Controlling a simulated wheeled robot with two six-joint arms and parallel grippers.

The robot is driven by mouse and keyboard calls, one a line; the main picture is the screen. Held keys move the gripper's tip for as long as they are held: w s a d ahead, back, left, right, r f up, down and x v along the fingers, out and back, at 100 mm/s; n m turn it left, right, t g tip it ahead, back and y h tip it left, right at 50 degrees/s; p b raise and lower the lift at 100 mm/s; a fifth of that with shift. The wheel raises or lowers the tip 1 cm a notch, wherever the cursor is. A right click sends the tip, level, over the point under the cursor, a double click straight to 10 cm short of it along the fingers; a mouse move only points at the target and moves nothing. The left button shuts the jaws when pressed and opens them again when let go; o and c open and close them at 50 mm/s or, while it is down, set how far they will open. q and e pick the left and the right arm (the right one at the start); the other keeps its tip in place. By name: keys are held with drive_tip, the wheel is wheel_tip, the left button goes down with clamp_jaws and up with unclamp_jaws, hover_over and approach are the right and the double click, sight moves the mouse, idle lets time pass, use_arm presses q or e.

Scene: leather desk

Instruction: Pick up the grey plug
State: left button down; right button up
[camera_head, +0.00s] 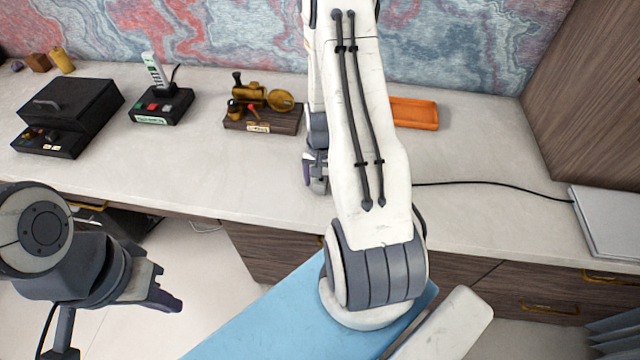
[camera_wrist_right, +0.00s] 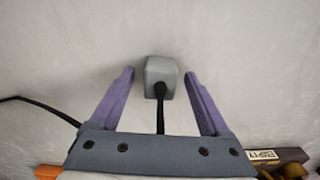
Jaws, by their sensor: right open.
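The grey plug (camera_wrist_right: 161,70) is a small grey block with a black cable running from its near face, in the right wrist view. It lies on the pale desktop between the tips of my right gripper (camera_wrist_right: 159,77). The purple fingers are apart, with a gap on both sides of the plug. In the head view my right gripper (camera_head: 316,184) is over the desk near its front edge, largely behind my right arm, and the plug is hidden there. My left gripper (camera_head: 165,300) is at the lower left, off the desk; its jaw opening cannot be made out.
An orange tray (camera_head: 414,113) is behind my right arm. A brass model on a wooden base (camera_head: 262,118), a phone stand (camera_head: 160,105) and a black box (camera_head: 70,110) stand left. A black cable (camera_head: 490,185) runs to a silver laptop (camera_head: 610,220) at right.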

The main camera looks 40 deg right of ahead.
drive_tip(key=shift+f, duration=0.2)
clamp_jaws()
drive_tip(key=shift+r, duration=0.1)
drive_tip(key=shift+r, duration=0.55)
wheel_tip(320, 180, up, 2)
drive_tip(key=shift+w+d+r+b, duration=0.1)
drive_tip(key=shift+r+b, duration=0.15)
drive_tip(key=shift+b, duration=0.05)
drive_tip(key=s+d+r, duration=0.2)
drive_tip(key=s+r, duration=0.1)
drive_tip(key=s, duration=0.2)
drive_tip(key=s+d+r+b, duration=0.1)
drive_tip(key=s+d+r, duration=0.1)
drive_tip(key=s+r, duration=0.2)
drive_tip(key=shift+s+d, duration=0.35)
drive_tip(key=shift+s, duration=0.55)
drive_tip(key=shift+r, duration=0.1)
